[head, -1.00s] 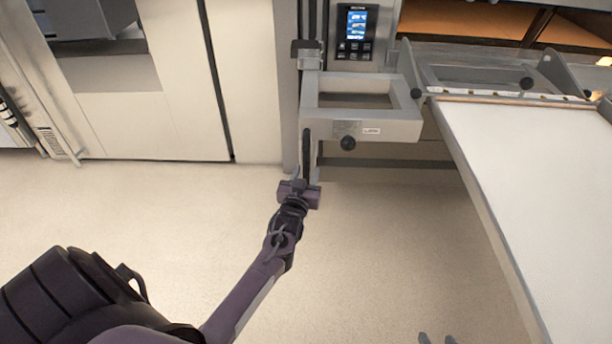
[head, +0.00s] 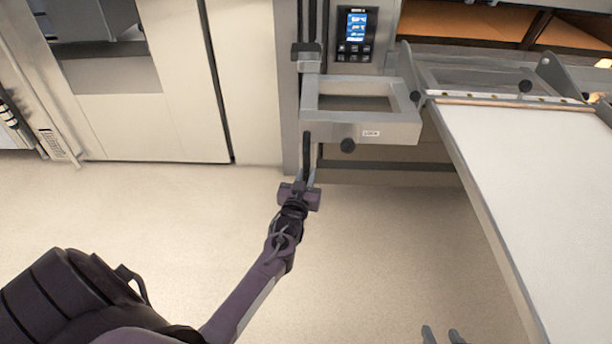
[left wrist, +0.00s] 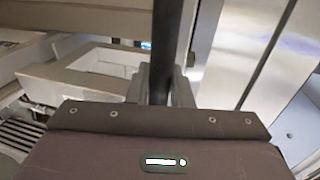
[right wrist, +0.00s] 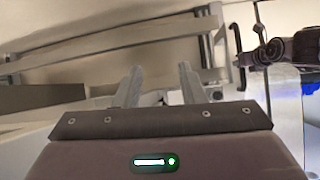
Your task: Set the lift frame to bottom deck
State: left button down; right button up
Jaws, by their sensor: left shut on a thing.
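The lift frame (head: 395,130) is a grey, box-shaped frame with an open middle, beside the oven column in the head view. It also shows in the left wrist view (left wrist: 70,85). A black upright handle bar (head: 306,148) hangs at its lower left corner; in the left wrist view the bar (left wrist: 165,40) runs up between my fingers. My left gripper (head: 309,178) is shut on this bar, below the frame. My right gripper (right wrist: 160,85) is empty with its fingers apart; only its fingertips (head: 440,335) show at the bottom of the head view.
A control panel (head: 355,35) with a lit screen is above the frame. A long white loading bed (head: 535,165) slopes across the right side. Bare floor (head: 190,210) lies left of my left arm.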

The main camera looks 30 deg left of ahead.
pick_arm(q)
jog(key=shift+s+f, duration=0.1)
jog(key=shift+f, duration=0.5)
jog(key=c, duration=1.3)
grip_release()
jog(key=shift+c, duration=0.2)
jog(key=shift+r, duration=0.1)
pick_arm(e)
jog(key=shift+w, duration=0.1)
jog(key=shift+f, duration=0.1)
